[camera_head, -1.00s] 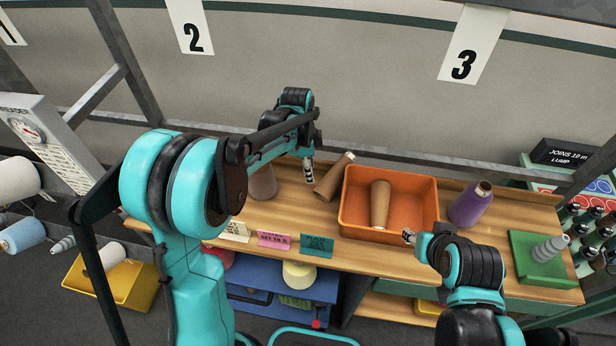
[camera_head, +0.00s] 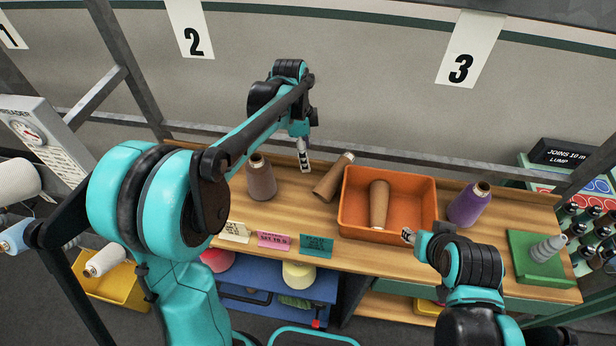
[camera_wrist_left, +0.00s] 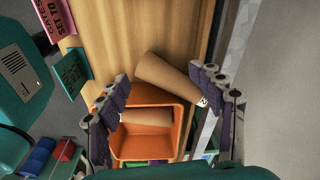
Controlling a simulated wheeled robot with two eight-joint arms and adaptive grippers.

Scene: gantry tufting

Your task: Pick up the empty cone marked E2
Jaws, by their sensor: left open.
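A bare brown cone (camera_head: 332,179) lies on its side on the wooden bench, just left of the orange bin. In the left wrist view this cone (camera_wrist_left: 168,80) shows between my fingers' lines, with a small white label at one end whose marking I cannot read. A second brown cone (camera_head: 379,205) lies inside the orange bin (camera_head: 357,232); it shows partly in the wrist view (camera_wrist_left: 146,118). My left gripper (camera_head: 304,162) is open and empty, above the bench and left of the first cone; its fingers (camera_wrist_left: 162,98) are spread. My right gripper (camera_head: 408,236) is near the bin's front right corner; its jaw is too small to judge.
A mauve-brown yarn cone (camera_head: 261,178) stands left on the bench, and a purple one (camera_head: 468,204) stands right of the bin. Three cards (camera_head: 274,240) line the front edge. A green tray (camera_head: 541,258) sits far right. The wall is close behind the bench.

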